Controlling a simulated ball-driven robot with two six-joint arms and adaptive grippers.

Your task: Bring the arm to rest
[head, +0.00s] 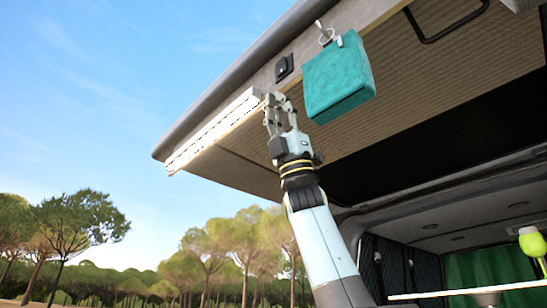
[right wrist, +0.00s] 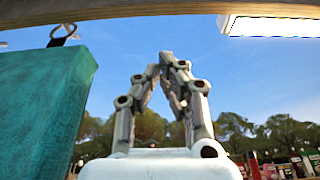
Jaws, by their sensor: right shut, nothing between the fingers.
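My right gripper (head: 277,105) is raised on its arm up to the underside of the open tailgate (head: 235,75). Its fingers are shut with nothing between them. In the right wrist view the fingertips (right wrist: 166,58) meet against open sky. A teal block-shaped thing (head: 338,80) hangs from a hook on the tailgate, just right of the gripper in the head view. In the right wrist view the teal thing (right wrist: 40,105) is at the left, apart from the fingers. My left gripper is not in view.
A lit white light bar (head: 212,132) runs along the tailgate edge, close left of the gripper. A dark handle (head: 445,22) is at the upper right. A lime-green lamp-like thing (head: 532,242) stands at the right. Open sky lies to the left.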

